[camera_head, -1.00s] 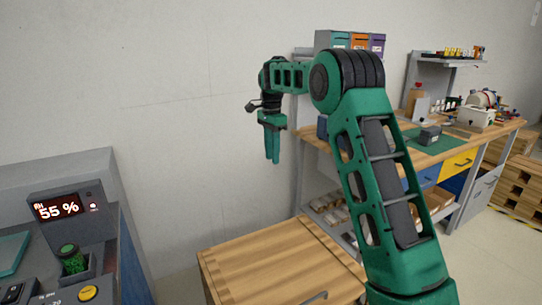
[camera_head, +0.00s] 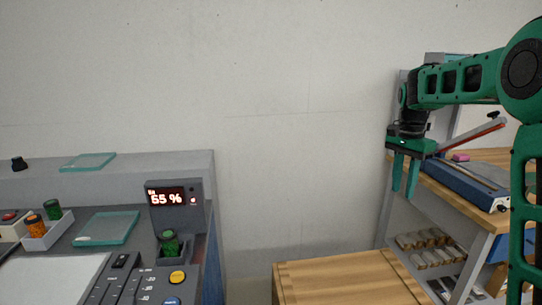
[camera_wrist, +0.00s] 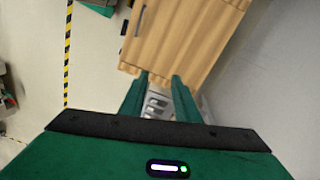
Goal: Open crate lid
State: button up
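The wooden crate (camera_head: 345,280) stands low on the floor at the bottom of the head view, with its flat slatted lid closed as far as I can see. The crate also shows at the top of the wrist view (camera_wrist: 178,32), with a dark handle on its side. My gripper (camera_head: 404,188) hangs in the air with its fingers pointing down, to the right of the crate and above it in the head view. Its two fingers are apart with nothing between them. In the wrist view my gripper (camera_wrist: 160,82) points towards the crate's edge, not touching it.
A wooden workbench (camera_head: 470,205) with a blue tool and a lower shelf of small items (camera_head: 430,245) stands at the right. A plain wall is behind. Yellow-black floor tape (camera_wrist: 67,60) shows in the wrist view.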

jog(key=s+d+f+n, duration=0.1)
jog(key=s+d+n, duration=0.1)
jog(key=s, duration=1.3)
jog(key=s+d+f+n, duration=0.1)
jog(key=s+f+n, duration=0.1)
jog(key=s, duration=1.3)
jog(key=shift+d+f+n, duration=0.2)
jog(key=shift+d+n, duration=0.2)
jog(key=shift+n, duration=0.3)
jog(key=shift+n+y, duration=0.4)
jog(key=shift+n, duration=0.5)
jog(key=s+f, duration=0.1)
jog(key=s, duration=0.2)
jog(key=s+a+f, duration=0.1)
jog(key=s+f, duration=0.1)
jog(key=s, duration=0.1)
jog(key=s+f, duration=0.1)
jog(key=s, duration=0.2)
jog(key=shift+a+f, duration=0.25)
jog(key=shift+a, duration=0.1)
jog(key=shift+c, duration=0.2)
jog(key=shift+s+a+f+t, duration=0.1)
jog(key=shift+s+f+t, duration=0.1)
jog(key=shift+s+t, duration=0.1)
grip_shut()
